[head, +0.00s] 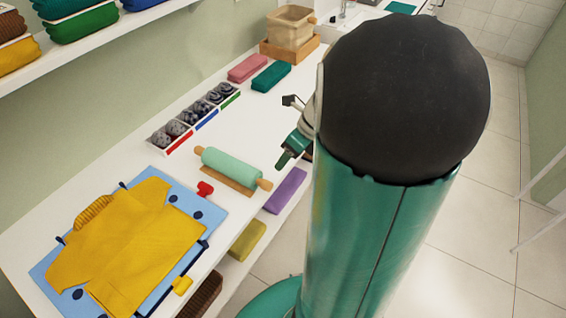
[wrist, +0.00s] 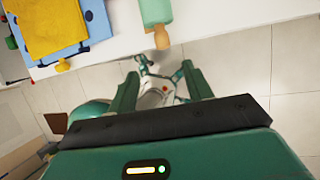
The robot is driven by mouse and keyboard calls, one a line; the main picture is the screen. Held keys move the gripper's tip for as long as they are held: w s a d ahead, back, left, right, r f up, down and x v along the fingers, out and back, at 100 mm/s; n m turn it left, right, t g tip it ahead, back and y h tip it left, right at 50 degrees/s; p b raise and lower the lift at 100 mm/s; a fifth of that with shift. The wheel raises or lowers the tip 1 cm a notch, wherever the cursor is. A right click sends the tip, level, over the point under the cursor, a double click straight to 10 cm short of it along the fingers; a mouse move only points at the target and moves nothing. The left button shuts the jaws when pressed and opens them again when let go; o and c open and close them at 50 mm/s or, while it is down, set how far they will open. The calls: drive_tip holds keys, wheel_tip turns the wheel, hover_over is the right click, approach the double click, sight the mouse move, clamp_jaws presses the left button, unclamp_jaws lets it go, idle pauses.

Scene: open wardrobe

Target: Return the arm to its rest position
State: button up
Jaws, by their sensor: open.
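My gripper (wrist: 161,84) shows in the wrist view with its two green fingers spread apart and nothing between them. It is over the floor just off the front edge of the white counter (head: 130,185). In the head view part of my gripper (head: 291,148) sticks out to the left of my large green and black arm link, which hides the rest of it. The wrist view also shows the counter edge (wrist: 105,52) beyond the fingers.
On the counter lie a yellow garment (head: 125,240) on a blue board (head: 50,275), a mint rolling pin (head: 232,165), a divided box (head: 160,143), folded cloths (head: 270,77) and a beige basket (head: 290,27). A lower shelf holds a purple cloth (head: 285,191).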

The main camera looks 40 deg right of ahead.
idle(0.5)
drive_tip(key=s+a+r+n+h, duration=0.1)
drive_tip(key=a+r+n, duration=0.3)
drive_tip(key=n, duration=0.7)
drive_tip(key=s+a+r+n+t+h, duration=0.1)
drive_tip(key=s+a+r+n, duration=0.3)
drive_tip(key=a+n, duration=0.5)
drive_tip(key=s+a+r+n+t+h, duration=0.1)
drive_tip(key=a+r+n, duration=0.4)
drive_tip(key=n, duration=0.7)
drive_tip(key=shift+s+a+n+h, duration=0.3)
drive_tip(key=shift+s+a, duration=0.55)
drive_tip(key=shift+a, duration=0.2)
drive_tip(key=shift+r, duration=0.1)
